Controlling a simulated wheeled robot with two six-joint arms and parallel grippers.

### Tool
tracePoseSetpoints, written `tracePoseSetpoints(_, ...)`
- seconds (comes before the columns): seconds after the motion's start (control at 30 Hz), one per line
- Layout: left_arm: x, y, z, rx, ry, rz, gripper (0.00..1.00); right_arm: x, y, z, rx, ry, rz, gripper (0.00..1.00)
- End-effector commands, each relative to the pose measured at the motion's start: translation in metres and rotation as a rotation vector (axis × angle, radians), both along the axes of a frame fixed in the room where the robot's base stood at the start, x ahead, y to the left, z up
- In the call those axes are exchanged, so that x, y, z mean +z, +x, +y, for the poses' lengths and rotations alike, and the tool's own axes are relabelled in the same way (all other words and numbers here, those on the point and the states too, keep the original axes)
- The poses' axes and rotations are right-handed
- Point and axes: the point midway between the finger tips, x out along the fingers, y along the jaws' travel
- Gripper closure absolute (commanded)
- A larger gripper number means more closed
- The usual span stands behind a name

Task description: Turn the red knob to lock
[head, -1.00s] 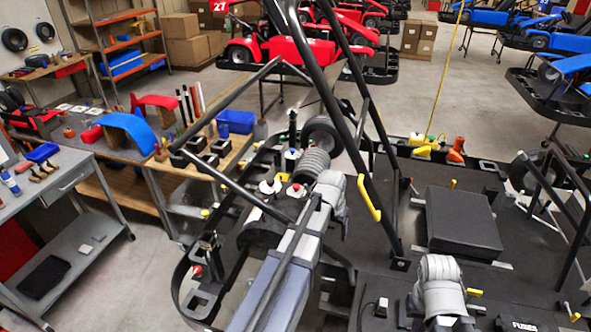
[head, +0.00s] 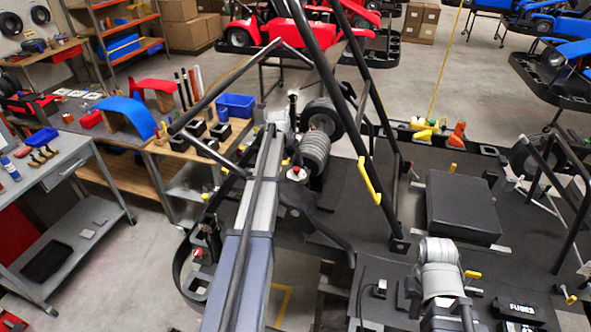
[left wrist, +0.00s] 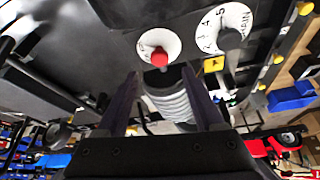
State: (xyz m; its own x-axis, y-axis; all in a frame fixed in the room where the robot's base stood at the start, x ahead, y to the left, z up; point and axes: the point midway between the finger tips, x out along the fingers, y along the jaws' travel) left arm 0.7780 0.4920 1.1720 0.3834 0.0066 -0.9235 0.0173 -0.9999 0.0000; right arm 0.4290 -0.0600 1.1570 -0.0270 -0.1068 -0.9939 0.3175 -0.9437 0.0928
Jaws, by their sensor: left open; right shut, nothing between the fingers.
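The red knob (left wrist: 160,58) sits on a round white dial plate (left wrist: 158,45) on a dark panel in the left wrist view. In the head view a small red knob on a white disc (head: 297,173) shows just right of my left forearm. My left gripper (left wrist: 160,82) is open, with its two dark fingers pointing towards the panel. The knob appears just beyond the fingertips, between their lines, with nothing held. In the head view the left gripper's fingers are not clear. My right gripper is out of view; only part of that arm shows at the bottom right.
A second white dial (left wrist: 225,30) with numbers and a dark knob is beside the red one. A ribbed grey cylinder (head: 315,150) is close by. Black frame tubes and a yellow handle (head: 369,180) stand right of my left arm. A workbench (head: 165,148) is at left.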

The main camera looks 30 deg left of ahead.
Motion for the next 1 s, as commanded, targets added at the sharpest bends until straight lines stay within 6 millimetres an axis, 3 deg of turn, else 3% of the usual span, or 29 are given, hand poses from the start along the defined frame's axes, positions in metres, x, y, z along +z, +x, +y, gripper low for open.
tracePoseSetpoints(0.4, -0.054, 0.021, 0.001, 0.001, 0.000, 0.000, 0.31, -0.054, 0.001, 0.000, -0.003, 0.001, -0.002, 1.00)
tracePoseSetpoints(0.83, -0.060, 0.025, 0.000, 0.000, 0.000, 0.000, 0.31, -0.059, 0.000, 0.000, -0.001, 0.000, -0.002, 1.00)
tracePoseSetpoints(1.0, -0.060, 0.025, 0.000, 0.000, 0.000, 0.001, 0.50, -0.060, 0.000, 0.000, -0.001, 0.000, -0.002, 1.00)
